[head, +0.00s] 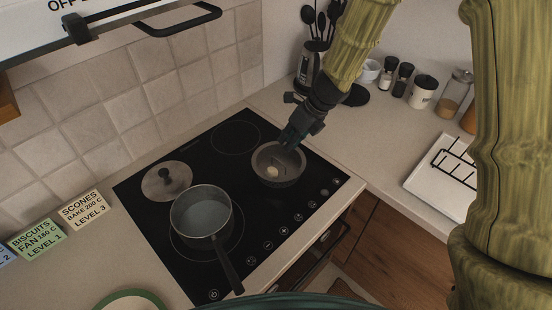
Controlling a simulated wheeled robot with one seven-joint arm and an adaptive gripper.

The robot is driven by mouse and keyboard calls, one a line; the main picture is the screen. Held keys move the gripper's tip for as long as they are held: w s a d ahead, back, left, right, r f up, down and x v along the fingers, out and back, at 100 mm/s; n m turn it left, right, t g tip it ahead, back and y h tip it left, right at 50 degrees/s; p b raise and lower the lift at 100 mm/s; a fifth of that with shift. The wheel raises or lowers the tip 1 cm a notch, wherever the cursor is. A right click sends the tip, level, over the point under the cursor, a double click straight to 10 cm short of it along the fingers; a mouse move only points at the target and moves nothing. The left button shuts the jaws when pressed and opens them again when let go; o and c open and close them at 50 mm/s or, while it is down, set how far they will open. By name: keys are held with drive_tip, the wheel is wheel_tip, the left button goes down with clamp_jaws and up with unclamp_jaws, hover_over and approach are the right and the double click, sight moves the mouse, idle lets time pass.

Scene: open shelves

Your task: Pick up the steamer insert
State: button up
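A small dark grey round bowl-shaped vessel (278,178), which looks like the steamer insert, sits on the right part of the black cooktop. A small pale round spot shows on its inside bottom. My gripper (290,139) reaches down from the upper right to its far rim. The fingertips overlap the rim in the picture; I cannot tell if they touch it. The fingers are small and dark, so whether they are open or shut is unclear. A grey saucepan (201,209) stands on the cooktop to the left, its handle pointing toward the front.
A lid (167,181) with a dark knob lies behind the saucepan. Utensils in a holder (308,62), jars (423,91) and a white tray with a black rack (446,165) stand on the right counter. Recipe cards (86,210) stand at left. A range hood handle (180,25) hangs above.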

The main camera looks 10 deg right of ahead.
sight(279, 168)
drive_tip(key=x, duration=0.4)
drive_tip(key=shift+s+d+f, duration=0.2)
drive_tip(key=shift+s+a+f+p, duration=0.1)
drive_tip(key=shift+s+a+p, duration=0.05)
drive_tip(key=shift+s+p, duration=0.3)
drive_tip(key=x, duration=0.3)
drive_tip(key=shift+w+a+f+p, duration=0.1)
drive_tip(key=shift+w+f+p, duration=0.05)
drive_tip(key=shift+f+p, duration=0.25)
drive_tip(key=shift+a+f, duration=0.1)
drive_tip(key=shift+f, duration=0.15)
drive_tip(key=shift+f, duration=0.1)
drive_tip(key=c, duration=0.3)
clamp_jaws()
